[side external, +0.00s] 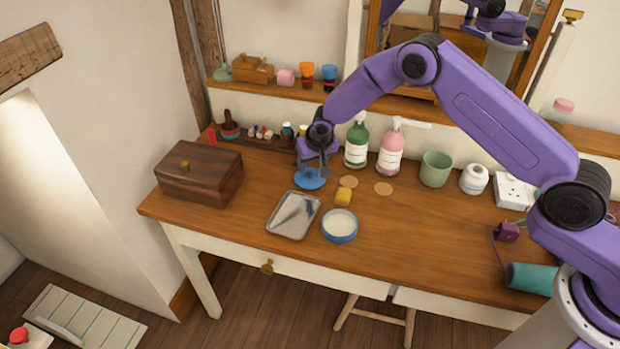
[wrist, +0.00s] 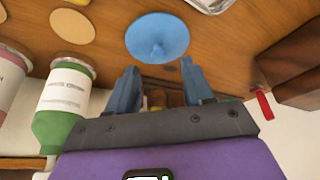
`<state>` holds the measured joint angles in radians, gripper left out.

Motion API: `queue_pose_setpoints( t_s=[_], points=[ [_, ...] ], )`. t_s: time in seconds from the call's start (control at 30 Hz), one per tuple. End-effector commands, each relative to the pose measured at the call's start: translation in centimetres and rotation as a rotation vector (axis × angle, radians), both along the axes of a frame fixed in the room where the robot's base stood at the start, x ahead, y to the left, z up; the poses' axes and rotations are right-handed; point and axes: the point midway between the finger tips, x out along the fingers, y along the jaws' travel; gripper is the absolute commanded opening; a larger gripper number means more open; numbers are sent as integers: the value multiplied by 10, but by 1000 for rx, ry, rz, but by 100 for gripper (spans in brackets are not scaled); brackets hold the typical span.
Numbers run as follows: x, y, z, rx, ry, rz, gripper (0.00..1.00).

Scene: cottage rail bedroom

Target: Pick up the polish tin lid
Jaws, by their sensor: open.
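The polish tin lid is a blue disc (side external: 311,179) lying on the wooden desk, left of the green bottle. It also shows in the wrist view (wrist: 157,38), with a small raised knob near its middle. My gripper (side external: 314,163) is right above and behind the lid in the side view, pointing down. In the wrist view its blue fingers (wrist: 159,70) are apart with nothing held between them, and the lid appears just beyond the tips. I cannot tell whether the fingers touch it. The open blue tin (side external: 340,238) with pale contents stands nearer the front edge.
The green bottle (side external: 356,145) and pink bottle (side external: 391,152) stand close to my gripper. A wooden box (side external: 201,173) is at left.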

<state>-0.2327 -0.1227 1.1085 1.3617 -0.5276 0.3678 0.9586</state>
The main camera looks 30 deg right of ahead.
Motion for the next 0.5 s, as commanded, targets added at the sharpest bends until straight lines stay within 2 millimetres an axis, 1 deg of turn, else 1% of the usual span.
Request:
queue_pose_setpoints(
  t_s=[0.03, 0.2, 0.3, 0.5],
  points=[
    [2, -1, -8, -1, 2, 0, 51],
    [10, -3, -27, 0, 1, -1, 51],
    [13, -4, -34, 0, 1, 0, 51],
    [15, -4, -38, 0, 0, 0, 51]
  ],
)
